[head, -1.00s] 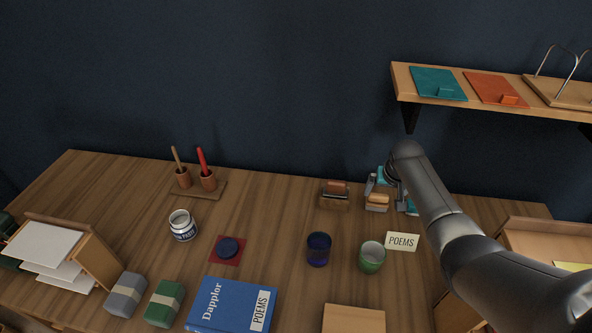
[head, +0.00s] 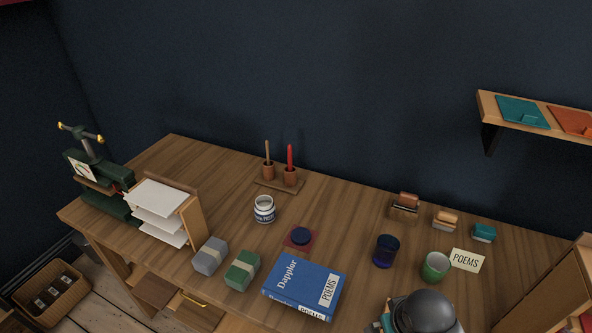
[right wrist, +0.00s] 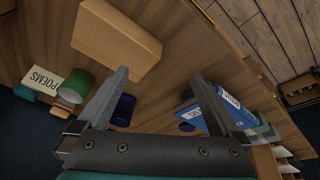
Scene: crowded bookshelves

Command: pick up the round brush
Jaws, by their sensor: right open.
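Two upright handles stand in small brown cups at the back of the desk in the head view: a tan wooden one (head: 267,152) and a red one (head: 290,160). I cannot tell which is the round brush, as their lower ends are hidden in the cups. Both cups sit on a small wooden base (head: 275,187). My right gripper (right wrist: 160,73) is open and empty in the right wrist view, above the desk near a wooden block (right wrist: 115,38). It is well apart from the cups, at the front of the desk. My left gripper is not in view.
A paper rack (head: 191,222) is left. Desk is bare between the cups and the brown stamp (head: 404,206).

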